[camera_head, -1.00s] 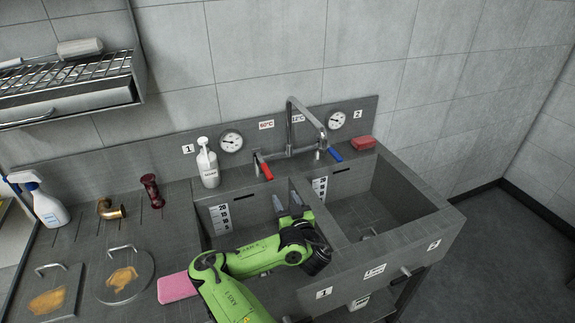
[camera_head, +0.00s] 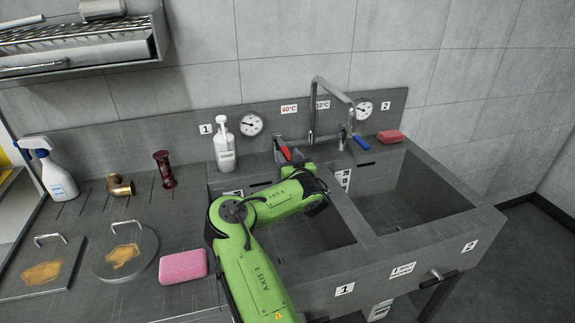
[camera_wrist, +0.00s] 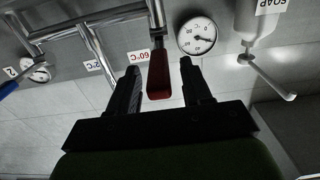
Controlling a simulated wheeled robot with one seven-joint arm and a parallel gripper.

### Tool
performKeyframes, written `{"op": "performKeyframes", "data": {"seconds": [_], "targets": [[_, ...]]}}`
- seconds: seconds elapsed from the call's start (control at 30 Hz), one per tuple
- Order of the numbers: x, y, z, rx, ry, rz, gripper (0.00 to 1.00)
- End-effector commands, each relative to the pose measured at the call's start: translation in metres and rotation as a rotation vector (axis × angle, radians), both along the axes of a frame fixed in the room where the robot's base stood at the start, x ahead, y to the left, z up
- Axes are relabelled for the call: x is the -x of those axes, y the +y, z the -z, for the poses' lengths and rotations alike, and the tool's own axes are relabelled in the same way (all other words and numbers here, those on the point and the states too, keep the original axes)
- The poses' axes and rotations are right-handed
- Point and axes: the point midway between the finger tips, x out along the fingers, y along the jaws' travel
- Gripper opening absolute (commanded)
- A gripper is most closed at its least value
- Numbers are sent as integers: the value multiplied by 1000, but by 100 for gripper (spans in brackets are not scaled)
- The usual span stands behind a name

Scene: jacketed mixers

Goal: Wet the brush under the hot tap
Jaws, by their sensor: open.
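The tap (camera_head: 314,110) stands behind the two basins, its spout over the divider side. Its red lever (camera_head: 285,151) sits left, by the 60°C label (camera_head: 289,109); its blue lever (camera_head: 361,142) sits right. My gripper (camera_head: 290,157) is at the red lever, open. In the wrist view the red lever (camera_wrist: 159,75) lies between my open fingers (camera_wrist: 160,88), with a gap on both sides. No water shows. I cannot clearly make out a brush; a pale block (camera_head: 102,9) on the rack is too unclear to name.
A soap bottle (camera_head: 224,145) stands left of the lever. A pink sponge (camera_head: 183,266), round lid (camera_head: 125,252), square lid (camera_head: 40,268), brass elbow (camera_head: 120,185) and spray bottle (camera_head: 55,176) occupy the left counter. The right basin (camera_head: 400,205) is clear.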

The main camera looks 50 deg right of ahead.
Motion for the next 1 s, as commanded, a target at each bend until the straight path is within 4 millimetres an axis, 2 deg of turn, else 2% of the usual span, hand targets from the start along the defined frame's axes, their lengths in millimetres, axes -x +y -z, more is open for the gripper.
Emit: {"op": "performKeyframes", "data": {"seconds": [0.13, 0.43, 0.73, 1.0], "targets": [[-13, -7, 1, 1, -2, -1, 49], [-15, -8, -2, 0, -2, 2, 47], [-15, -8, -2, 0, -2, 2, 1], [-15, -8, -2, -1, 0, 2, 0]]}}
